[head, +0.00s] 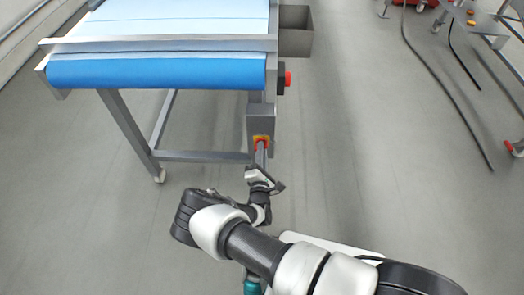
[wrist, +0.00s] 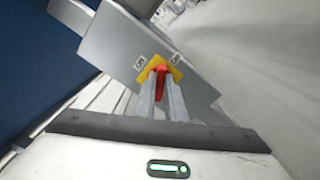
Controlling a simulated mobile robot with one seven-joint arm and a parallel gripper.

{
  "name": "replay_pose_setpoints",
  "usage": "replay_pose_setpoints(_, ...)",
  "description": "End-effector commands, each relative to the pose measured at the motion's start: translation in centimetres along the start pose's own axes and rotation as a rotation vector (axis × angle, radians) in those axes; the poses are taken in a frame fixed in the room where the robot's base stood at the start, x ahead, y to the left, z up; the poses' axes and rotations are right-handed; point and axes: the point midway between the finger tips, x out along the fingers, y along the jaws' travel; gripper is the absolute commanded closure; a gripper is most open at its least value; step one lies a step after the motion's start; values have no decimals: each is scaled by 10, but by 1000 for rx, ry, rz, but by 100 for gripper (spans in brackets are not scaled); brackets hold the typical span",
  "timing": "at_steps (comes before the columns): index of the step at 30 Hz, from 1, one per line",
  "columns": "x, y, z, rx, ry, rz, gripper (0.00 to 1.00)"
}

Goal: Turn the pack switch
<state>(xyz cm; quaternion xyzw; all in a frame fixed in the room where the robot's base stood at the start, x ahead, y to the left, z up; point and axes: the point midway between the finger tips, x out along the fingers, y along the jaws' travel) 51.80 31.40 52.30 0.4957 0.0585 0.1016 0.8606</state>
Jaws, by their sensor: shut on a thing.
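The pack switch is a red handle on a yellow plate, set on a grey box (head: 261,118) on the conveyor's leg. In the head view the switch (head: 261,142) is small and partly covered by my gripper (head: 261,155). In the wrist view the red handle (wrist: 161,80) sits between my two fingertips (wrist: 161,84), which are shut on it. The yellow plate (wrist: 178,74) shows around the handle, with small labels on the grey box at either side. The label text is too small to read for sure.
A conveyor with a blue belt (head: 155,72) stands above and left of the switch. A red button (head: 288,79) sticks out at its right side. A grey bin (head: 296,32) is behind. A steel stand and dark cables (head: 440,70) are at the right. The floor between is clear.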

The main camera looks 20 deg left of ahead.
Motion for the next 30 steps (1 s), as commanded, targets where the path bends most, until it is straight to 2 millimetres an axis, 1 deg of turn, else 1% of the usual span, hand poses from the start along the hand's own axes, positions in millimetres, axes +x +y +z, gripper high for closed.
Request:
replay_pose_setpoints(8,0,1,0,-76,0,1,100)
replay_pose_setpoints(21,-1,2,-1,-368,2,0,100)
replay_pose_setpoints(30,-1,2,-2,-495,3,1,100)
